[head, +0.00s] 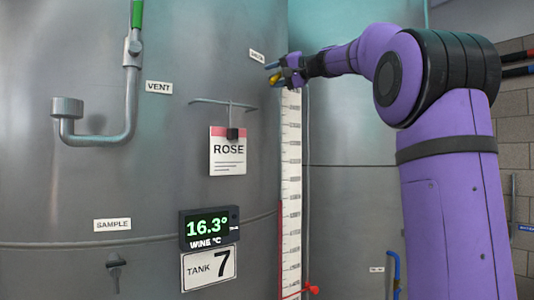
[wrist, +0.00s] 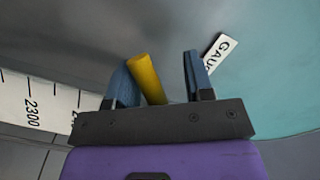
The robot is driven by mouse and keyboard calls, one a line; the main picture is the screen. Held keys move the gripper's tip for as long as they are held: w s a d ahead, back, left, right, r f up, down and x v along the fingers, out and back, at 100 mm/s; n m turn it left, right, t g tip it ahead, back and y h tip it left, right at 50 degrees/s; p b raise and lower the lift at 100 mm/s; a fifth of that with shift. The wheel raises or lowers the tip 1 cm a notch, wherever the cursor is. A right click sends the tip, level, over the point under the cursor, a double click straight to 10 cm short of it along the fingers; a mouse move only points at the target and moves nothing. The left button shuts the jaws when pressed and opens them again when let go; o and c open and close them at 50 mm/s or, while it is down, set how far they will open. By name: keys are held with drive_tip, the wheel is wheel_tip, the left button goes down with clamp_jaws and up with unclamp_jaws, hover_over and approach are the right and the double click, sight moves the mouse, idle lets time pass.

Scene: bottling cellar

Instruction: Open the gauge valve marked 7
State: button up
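The yellow valve handle (wrist: 146,78) shows between the two blue fingers of my gripper (wrist: 160,80) in the wrist view. It leans close to the left finger, with a clear gap to the right finger, and its lower end is hidden behind the gripper body. A white label reading GAU (wrist: 219,52), partly hidden, is behind the right finger. In the head view my gripper (head: 273,74) is at the top of the scale strip (head: 291,150), beside the gauge label (head: 257,55), with a bit of yellow handle (head: 274,80) showing. The sign TANK 7 (head: 209,270) is on the same tank.
A green-handled vent valve (head: 136,14) and its grey pipe (head: 131,90) are at upper left. A ROSE card (head: 228,160) hangs from a rod left of the strip. A red valve (head: 300,291) is at the strip's foot. A blue handle (head: 393,268) is at lower right.

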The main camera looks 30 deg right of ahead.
drive_tip(key=m, duration=0.1)
drive_tip(key=r+m+t, duration=0.1)
drive_tip(key=shift+s+a+r+m+y, duration=0.1)
drive_tip(key=shift+a+r+m+y, duration=0.2)
drive_tip(key=shift+y, duration=0.1)
drive_tip(key=m, duration=0.1)
drive_tip(key=r+m+t, duration=0.1)
drive_tip(key=m, duration=0.1)
drive_tip(key=shift+a+r+t, duration=0.15)
drive_tip(key=shift+r+t, duration=0.15)
drive_tip(key=v, duration=1.1)
drive_tip(key=s+a+f+n+g+h, duration=0.1)
drive_tip(key=s+a+f+g, duration=0.3)
drive_tip(key=a+f, duration=0.6)
drive_tip(key=s+a+f+n+g+h, duration=0.2)
drive_tip(key=s+a+f+g, duration=0.3)
drive_tip(key=a+f, duration=0.5)
wheel_tip(320, 180, down, 6)
drive_tip(key=shift+s+f+n, duration=0.15)
drive_tip(key=shift+s+n, duration=0.55)
drive_tip(key=shift+n, duration=0.1)
